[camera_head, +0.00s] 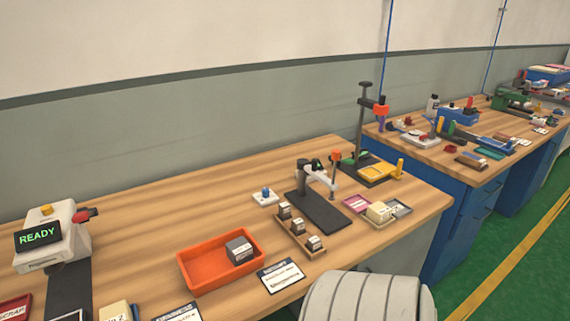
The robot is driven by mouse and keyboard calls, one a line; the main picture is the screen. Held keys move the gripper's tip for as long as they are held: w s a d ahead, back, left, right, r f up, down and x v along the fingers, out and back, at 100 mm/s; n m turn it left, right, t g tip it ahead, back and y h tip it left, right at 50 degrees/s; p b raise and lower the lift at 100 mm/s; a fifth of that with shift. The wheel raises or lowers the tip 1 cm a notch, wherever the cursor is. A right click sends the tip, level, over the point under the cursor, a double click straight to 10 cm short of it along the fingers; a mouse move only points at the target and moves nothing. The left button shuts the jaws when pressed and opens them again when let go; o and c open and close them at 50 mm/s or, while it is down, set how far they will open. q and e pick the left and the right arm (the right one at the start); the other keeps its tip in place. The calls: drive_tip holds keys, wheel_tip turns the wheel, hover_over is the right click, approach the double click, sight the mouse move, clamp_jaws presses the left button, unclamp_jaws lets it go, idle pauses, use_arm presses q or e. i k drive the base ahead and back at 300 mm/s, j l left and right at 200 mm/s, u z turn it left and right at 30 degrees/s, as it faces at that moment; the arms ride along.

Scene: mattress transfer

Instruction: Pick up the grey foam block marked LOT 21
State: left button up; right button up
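A dark grey block (239,250) with a pale label sits in the right end of the orange tray (190,272) on the near bench. Its lettering is too small to read, so I cannot tell if it says LOT 21. Several small dark blocks with pale labels, one of them in front (314,243), stand in a row on a wooden rack (293,238) to the right of the tray. Their marks are also unreadable.
A READY display unit (40,236) stands at left. A black-based clamp fixture (318,212) stands behind the rack. A cream block (379,212) lies to its right. A pale ribbed shape (368,298) covers the bench's front edge.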

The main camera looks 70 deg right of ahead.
sight(240, 251)
drive_tip(key=z, duration=1.75)
drive_tip(key=i+l+z, duration=0.15)
drive_tip(key=i+u, duration=0.15)
drive_tip(key=i+l, duration=0.05)
drive_tip(key=i, duration=0.05)
